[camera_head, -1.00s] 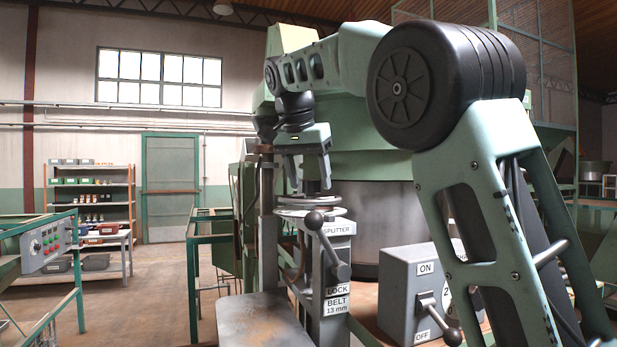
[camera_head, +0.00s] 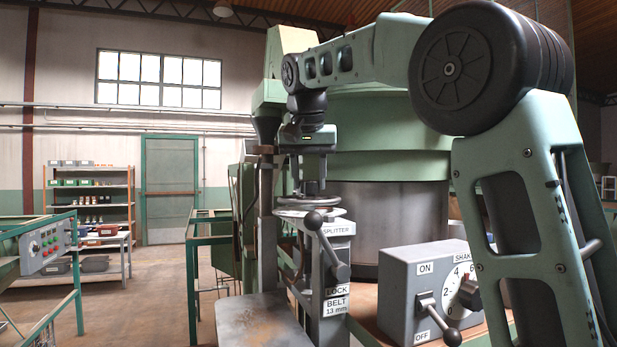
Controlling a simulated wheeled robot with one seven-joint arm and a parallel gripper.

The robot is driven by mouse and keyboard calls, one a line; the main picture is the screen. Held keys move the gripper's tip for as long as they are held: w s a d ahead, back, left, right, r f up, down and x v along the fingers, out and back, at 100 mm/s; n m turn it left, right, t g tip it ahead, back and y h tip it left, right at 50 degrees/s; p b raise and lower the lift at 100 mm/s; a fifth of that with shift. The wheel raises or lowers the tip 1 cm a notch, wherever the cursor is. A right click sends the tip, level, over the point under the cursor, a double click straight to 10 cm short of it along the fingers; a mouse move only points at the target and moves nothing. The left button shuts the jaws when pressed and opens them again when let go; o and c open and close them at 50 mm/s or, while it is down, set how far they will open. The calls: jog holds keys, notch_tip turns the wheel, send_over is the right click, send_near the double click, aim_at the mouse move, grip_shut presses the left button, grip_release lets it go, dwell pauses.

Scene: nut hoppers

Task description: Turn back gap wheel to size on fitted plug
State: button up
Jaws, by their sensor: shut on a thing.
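The gap wheel (camera_head: 308,213) is a flat grey wheel lying level on top of the splitter stand (camera_head: 338,229). A dark upright post rises above it. My gripper (camera_head: 311,184) points straight down over the wheel, its fingers closed around its upper part at the post. The exact contact is small and partly hidden by the fingers. A lock lever (camera_head: 329,253) with black ball ends slants across the stand's front, above plates reading "LOCK" and "BELT 13 mm". I cannot make out a fitted plug or any size scale.
A grey control box (camera_head: 400,295) with an ON/OFF lever and a numbered dial stands right of the splitter. A large green and steel hopper (camera_head: 385,215) is close behind. A grey plate (camera_head: 255,325) lies in front. Open floor is at the left.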

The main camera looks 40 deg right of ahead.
jog(key=o, duration=1)
jog(key=shift+c, duration=0.2)
jog(key=p+v, duration=0.3)
jog(key=v, duration=1.4)
jog(key=shift+a+r, duration=0.15)
jog(key=shift+s, duration=0.15)
